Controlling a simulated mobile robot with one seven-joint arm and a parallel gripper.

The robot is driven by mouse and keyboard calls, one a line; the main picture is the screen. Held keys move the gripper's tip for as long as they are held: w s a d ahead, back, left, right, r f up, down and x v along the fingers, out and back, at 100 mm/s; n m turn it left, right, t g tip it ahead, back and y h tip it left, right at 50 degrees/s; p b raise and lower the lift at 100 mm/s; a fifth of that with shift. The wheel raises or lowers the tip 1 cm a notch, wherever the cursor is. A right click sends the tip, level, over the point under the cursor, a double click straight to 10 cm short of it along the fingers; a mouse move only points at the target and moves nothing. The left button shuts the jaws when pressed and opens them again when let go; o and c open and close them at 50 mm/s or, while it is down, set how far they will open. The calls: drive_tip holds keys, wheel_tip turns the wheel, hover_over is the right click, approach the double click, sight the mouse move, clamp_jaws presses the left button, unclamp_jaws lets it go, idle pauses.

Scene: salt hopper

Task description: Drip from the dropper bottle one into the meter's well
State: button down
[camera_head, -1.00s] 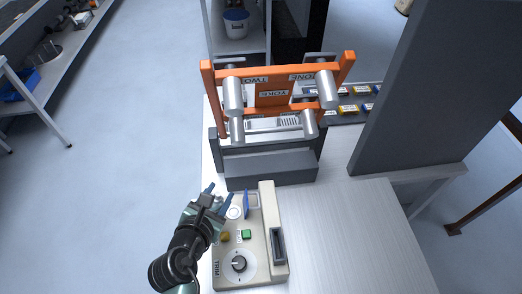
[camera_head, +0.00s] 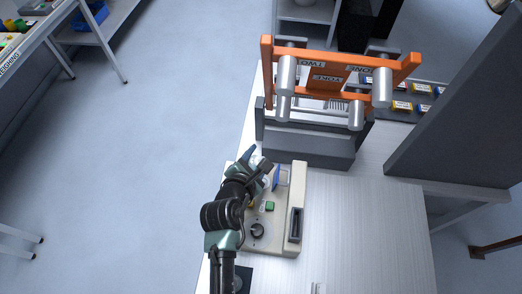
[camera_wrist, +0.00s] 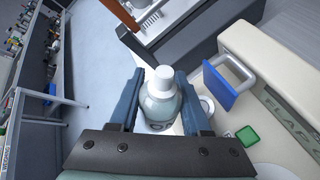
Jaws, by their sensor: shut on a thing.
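My gripper (camera_wrist: 160,104) is shut on a small bottle (camera_wrist: 161,94) with a white cap, which shows upright between the two blue fingers in the wrist view. Its label is mostly hidden by the gripper. The meter (camera_head: 293,178) is a beige box with a blue flap (camera_wrist: 219,86) standing raised. A pale round ring, seemingly the well (camera_wrist: 206,104), lies just right of the right finger, partly hidden by it. In the head view my gripper (camera_head: 262,163) is over the meter's upper left part and hides much of it.
The meter also has a green button (camera_wrist: 247,136) and a dark knob (camera_head: 257,230). Behind it stands a grey block (camera_head: 310,148) under an orange yoke frame (camera_head: 328,76) with metal cylinders. A tall grey panel (camera_head: 460,130) stands at right. The table right of the meter (camera_head: 365,230) is clear.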

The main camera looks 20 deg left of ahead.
drive_tip(key=m+y+p, duration=0.1)
drive_tip(key=a+m+y+p, duration=0.1)
drive_tip(key=shift+s+a+f+g+y, duration=0.15)
drive_tip(key=shift+a+f+g+y, duration=0.05)
drive_tip(key=shift+f+g+y, duration=0.1)
drive_tip(key=shift+a+f+m+y+b, duration=0.4)
drive_tip(key=shift+m+y+b, duration=0.45)
drive_tip(key=shift+b, duration=0.3)
drive_tip(key=m+y+b, duration=0.1)
drive_tip(key=b, duration=0.2)
drive_tip(key=m+y+b, duration=0.1)
drive_tip(key=b, duration=0.2)
drive_tip(key=shift+s+a, duration=0.1)
drive_tip(key=shift+a, duration=0.2)
drive_tip(key=r+m+y+b, duration=0.1)
drive_tip(key=m+y+b, duration=0.1)
drive_tip(key=b, duration=0.5)
drive_tip(key=shift+m, duration=0.25)
drive_tip(key=shift+a+r+m+y+b, duration=0.1)
drive_tip(key=shift+r+m+y+b, duration=0.4)
drive_tip(key=shift+b, duration=0.2)
idle(0.5)
